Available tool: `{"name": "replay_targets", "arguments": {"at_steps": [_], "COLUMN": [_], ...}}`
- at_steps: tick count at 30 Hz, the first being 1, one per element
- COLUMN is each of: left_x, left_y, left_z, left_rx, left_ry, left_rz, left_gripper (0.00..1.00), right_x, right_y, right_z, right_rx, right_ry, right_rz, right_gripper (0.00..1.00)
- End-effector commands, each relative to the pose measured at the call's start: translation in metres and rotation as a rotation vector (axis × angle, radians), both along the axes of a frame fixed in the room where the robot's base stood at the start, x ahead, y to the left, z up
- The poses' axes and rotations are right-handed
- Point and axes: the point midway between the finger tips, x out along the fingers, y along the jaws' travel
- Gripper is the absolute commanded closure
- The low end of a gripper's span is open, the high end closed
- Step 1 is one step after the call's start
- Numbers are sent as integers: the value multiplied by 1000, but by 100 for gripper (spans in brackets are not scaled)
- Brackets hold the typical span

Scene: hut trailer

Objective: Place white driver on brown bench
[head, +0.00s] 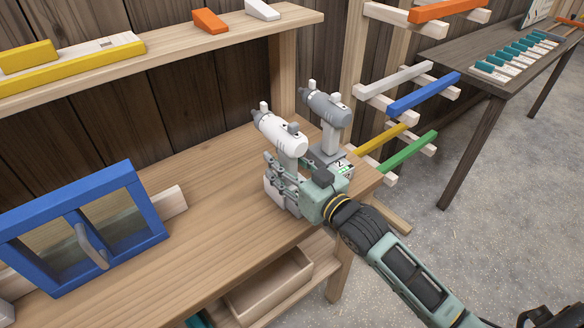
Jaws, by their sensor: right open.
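The white driver (282,133) stands upright near the right end of the light wooden workbench (205,215), its nose toward the back left. My right gripper (283,182) is open at the driver's handle and base, coming from the front right. Its fingers overlap the handle in the picture; I cannot tell whether they touch it. The gripper hides part of the handle. A dark brown bench (468,105) stands apart at the upper right. My left gripper is not in view.
A grey driver (328,112) stands close behind the white one. A blue-framed window box (85,225) is at the left. A rack with coloured bars (425,92) lies between the benches. Teal-handled tools (520,55) line the brown bench; its near-left end is clear.

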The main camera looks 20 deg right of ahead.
Motion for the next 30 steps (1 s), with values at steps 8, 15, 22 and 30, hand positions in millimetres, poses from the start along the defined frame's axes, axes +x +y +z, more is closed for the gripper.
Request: {"name": "replay_targets", "arguments": {"at_steps": [8, 15, 22, 30], "left_x": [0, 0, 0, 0], "left_y": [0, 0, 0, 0], "left_z": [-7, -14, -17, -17], "left_rx": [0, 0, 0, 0], "left_ry": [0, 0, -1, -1], "left_rz": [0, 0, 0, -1], "left_gripper": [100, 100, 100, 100], "right_x": [-39, -85, -108, -113], "right_y": [-14, -30, -39, -41], "right_z": [-2, 0, 2, 4], "right_rx": [-1, -2, -1, 0], "right_ry": [3, 2, 0, -1], "right_rz": [0, 1, 0, 0], "right_gripper": [56, 56, 56, 56]}}
